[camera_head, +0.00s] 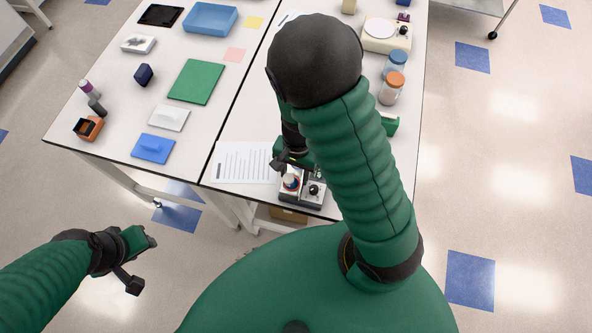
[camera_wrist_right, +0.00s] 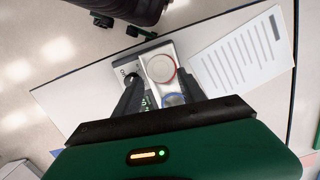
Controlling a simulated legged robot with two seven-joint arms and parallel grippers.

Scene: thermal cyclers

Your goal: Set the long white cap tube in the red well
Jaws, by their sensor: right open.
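A small grey thermal cycler (camera_head: 302,201) sits at the front edge of the table, below my right gripper (camera_head: 297,167). In the right wrist view, its face shows a red-ringed well (camera_wrist_right: 160,68) and a blue-ringed well (camera_wrist_right: 173,99) between my open fingers. A pale round top fills the red ring; I cannot tell whether it is the long white cap tube's cap. No tube body can be made out, and nothing is clearly gripped. My left gripper (camera_head: 142,263) is open and empty, off the table at lower left.
A printed sheet (camera_head: 240,163) lies left of the cycler. Blue and orange capped jars (camera_head: 391,88) stand behind my right arm. The left table holds a green mat (camera_head: 196,81), a blue tray (camera_head: 210,19) and an orange rack (camera_head: 88,128). Floor lies beyond the front edge.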

